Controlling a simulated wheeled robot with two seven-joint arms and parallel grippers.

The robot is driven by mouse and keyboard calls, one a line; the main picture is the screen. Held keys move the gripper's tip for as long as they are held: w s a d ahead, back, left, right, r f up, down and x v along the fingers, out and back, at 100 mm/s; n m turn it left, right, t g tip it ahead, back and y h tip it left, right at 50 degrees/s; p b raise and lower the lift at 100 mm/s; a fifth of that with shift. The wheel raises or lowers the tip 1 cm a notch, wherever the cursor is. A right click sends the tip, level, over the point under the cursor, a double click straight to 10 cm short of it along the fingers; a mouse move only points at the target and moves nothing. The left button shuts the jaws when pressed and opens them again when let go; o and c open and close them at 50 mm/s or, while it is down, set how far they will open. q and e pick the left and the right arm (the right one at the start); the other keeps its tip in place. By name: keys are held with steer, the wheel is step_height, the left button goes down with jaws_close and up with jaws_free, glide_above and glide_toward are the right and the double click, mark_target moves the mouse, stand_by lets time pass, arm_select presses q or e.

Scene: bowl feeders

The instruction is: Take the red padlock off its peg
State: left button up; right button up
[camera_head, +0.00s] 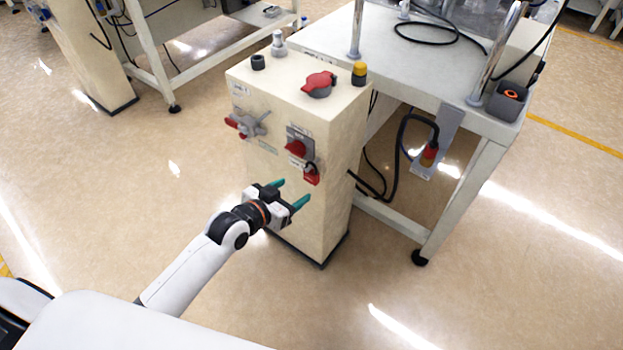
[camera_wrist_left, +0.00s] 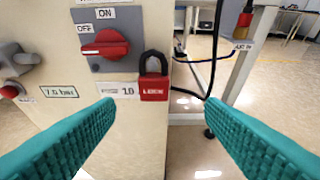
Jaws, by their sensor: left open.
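The red padlock (camera_head: 311,178) hangs on the front of the cream cabinet (camera_head: 273,190), near its right edge. In the left wrist view the padlock (camera_wrist_left: 154,88) shows a red body marked LOCK and a black shackle, just right of and below the red switch handle (camera_wrist_left: 105,44). I cannot make out the peg itself. My left gripper (camera_head: 289,192), with teal fingers, is open and empty in front of the cabinet, just lower left of the padlock in the head view. In the left wrist view the padlock appears between and beyond the two fingertips (camera_wrist_left: 160,104). My right gripper is not in view.
A grey valve with a red knob (camera_head: 243,123) sticks out left of the switch. A red knob (camera_head: 319,84) and a yellow-topped button (camera_head: 359,72) stand on the cabinet top. A table leg (camera_head: 462,205) and black cables (camera_head: 398,150) are to the right. Floor in front is clear.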

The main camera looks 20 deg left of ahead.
mark_target(309, 177)
arm_select(q)
steer(key=x, duration=0.5)
steer(key=shift+b, duration=0.4)
steer(key=x, duration=0.1)
steer(key=b+x, duration=0.1)
steer(key=x, duration=0.3)
steer(key=shift+w+a+r, duration=0.1)
steer(key=shift+w+a, duration=0.05)
steer(key=shift+a, duration=0.25)
steer(key=shift+w+d, duration=0.1)
steer(key=shift+w, duration=0.1)
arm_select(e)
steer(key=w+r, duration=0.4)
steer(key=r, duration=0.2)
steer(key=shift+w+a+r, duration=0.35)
arm_select(q)
steer(key=shift+c, duration=0.4)
steer(key=c, duration=1)
